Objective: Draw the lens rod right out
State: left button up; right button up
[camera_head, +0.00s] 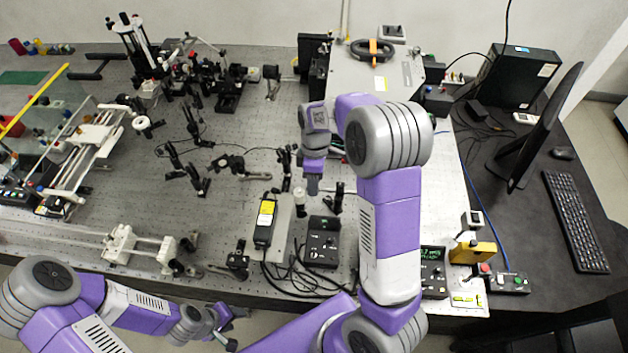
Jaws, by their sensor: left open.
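My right gripper (313,186) hangs down over the optical bench (250,130), just above the small gear in front of it. It is seen from above and its fingertips are too small to tell open from shut. A black post (338,197) stands close to its right, and a white-topped cylinder (300,198) close to its left. A dark lens holder (285,160) stands a little further left. I cannot tell which of these is the lens rod. My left gripper (232,327) is open and empty, off the bench's front edge.
A black control box (322,243) and a power supply with a yellow label (265,220) stand before the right gripper, with loose cables. Rail-mounted optics (140,245) line the front left. A monitor (540,125) and keyboard (575,220) are at right.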

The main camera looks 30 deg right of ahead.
jog(key=shift+r, duration=0.1)
notch_tip(320, 180, up, 7)
jog(key=w, duration=0.1)
jog(key=shift+d+r, duration=0.15)
jog(key=shift+d, duration=0.25)
jog(key=shift+w, duration=0.1)
